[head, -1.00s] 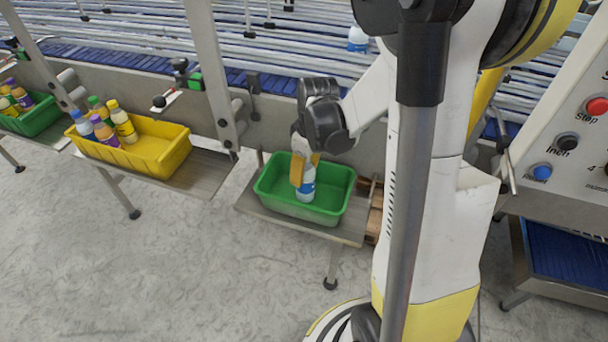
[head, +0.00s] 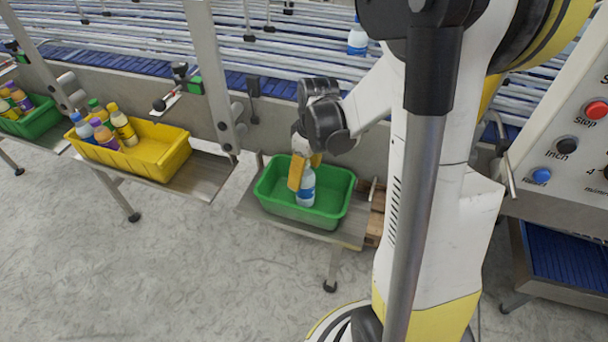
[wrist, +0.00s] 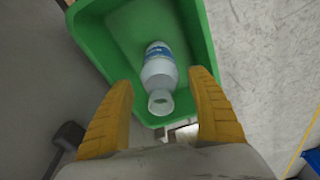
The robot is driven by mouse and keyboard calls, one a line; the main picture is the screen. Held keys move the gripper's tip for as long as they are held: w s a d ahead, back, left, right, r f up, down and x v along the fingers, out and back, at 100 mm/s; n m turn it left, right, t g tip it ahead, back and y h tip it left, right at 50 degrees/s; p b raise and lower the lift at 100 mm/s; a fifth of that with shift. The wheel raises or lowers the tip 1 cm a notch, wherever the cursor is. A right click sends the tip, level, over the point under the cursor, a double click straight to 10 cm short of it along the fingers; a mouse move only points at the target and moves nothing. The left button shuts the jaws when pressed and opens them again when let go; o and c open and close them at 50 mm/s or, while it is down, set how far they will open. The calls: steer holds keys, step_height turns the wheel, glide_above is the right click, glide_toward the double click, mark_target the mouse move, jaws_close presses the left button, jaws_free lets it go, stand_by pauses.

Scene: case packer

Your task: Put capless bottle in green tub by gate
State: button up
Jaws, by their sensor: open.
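The capless bottle (head: 306,188), clear-white with a blue label, stands in the green tub (head: 335,213) in the head view. In the wrist view the bottle (wrist: 159,75) shows its open mouth toward me, with the tub's green wall (wrist: 95,40) around it. My gripper (head: 306,168) is just above the tub. Its yellow fingers are spread on either side of the bottle's neck in the wrist view (wrist: 163,108), with gaps to both sides. The bottle looks upright or nearly so. Nothing else is visible in this tub.
A yellow tub (head: 155,168) with several bottles stands to the left, and another green tub (head: 42,122) with bottles lies farther left. A conveyor with rails (head: 290,55) runs behind. Another bottle (head: 357,40) is on it. A control panel (head: 570,140) is at the right.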

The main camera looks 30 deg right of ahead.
steer(key=r, duration=0.3)
steer(key=r+p, duration=0.1)
steer(key=r, duration=0.2)
steer(key=s+r+p, duration=0.1)
steer(key=r, duration=0.3)
steer(key=shift+s+d, duration=0.1)
steer(key=shift+d, duration=0.1)
steer(key=shift+s+a+r, duration=0.1)
steer(key=shift+a+r, duration=0.05)
steer(key=shift+r, duration=0.15)
steer(key=s+a+r+m+t, duration=0.2)
steer(key=s+a+r+t, duration=0.1)
steer(key=a, duration=0.3)
steer(key=s+a+r+m+t, duration=0.2)
steer(key=s+a+r+t, duration=0.1)
steer(key=s+a, duration=0.3)
steer(key=shift+s+a+r+m+h, duration=0.2)
steer(key=shift+a+r+m+h, duration=0.15)
steer(key=shift+a+r, duration=0.45)
